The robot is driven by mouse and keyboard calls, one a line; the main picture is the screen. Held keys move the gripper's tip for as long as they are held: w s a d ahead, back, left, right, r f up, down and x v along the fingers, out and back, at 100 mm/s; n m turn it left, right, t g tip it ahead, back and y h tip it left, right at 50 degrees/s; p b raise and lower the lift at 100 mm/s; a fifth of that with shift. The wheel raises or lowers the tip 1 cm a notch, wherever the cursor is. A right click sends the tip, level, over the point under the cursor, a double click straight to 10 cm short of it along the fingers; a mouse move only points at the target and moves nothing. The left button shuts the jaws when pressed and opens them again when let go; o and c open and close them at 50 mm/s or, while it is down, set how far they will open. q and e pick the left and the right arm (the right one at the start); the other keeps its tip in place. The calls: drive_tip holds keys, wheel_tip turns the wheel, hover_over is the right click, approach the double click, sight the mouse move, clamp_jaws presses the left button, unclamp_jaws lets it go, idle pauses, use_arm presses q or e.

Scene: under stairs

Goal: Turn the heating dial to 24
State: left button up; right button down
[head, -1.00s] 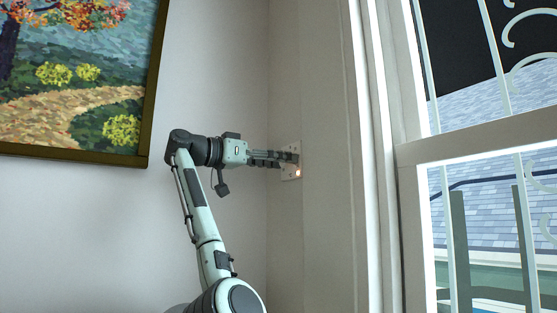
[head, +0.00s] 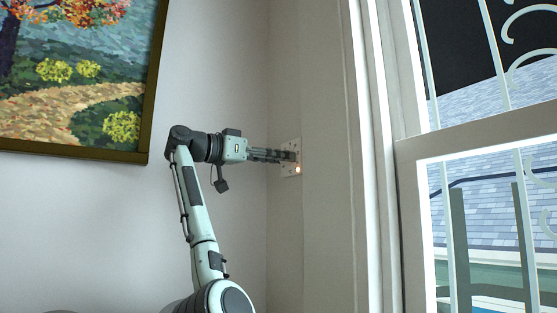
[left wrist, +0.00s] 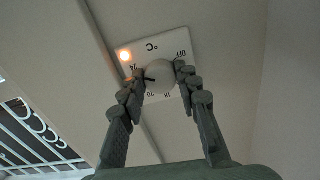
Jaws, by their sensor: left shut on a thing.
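The heating dial's white plate (head: 291,146) is on the wall near the corner, left of the window. My right gripper is out of view.
A barred window (head: 405,155) with a white frame is to the right. A framed landscape painting (head: 75,85) hangs on the wall to the left, above and beside my left arm. The wall around the dial looks clear.

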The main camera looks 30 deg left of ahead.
use_arm(q)
drive_tip(key=o, duration=1.2)
drive_tip(key=shift+c, duration=0.2)
drive_tip(key=v, duration=1.2)
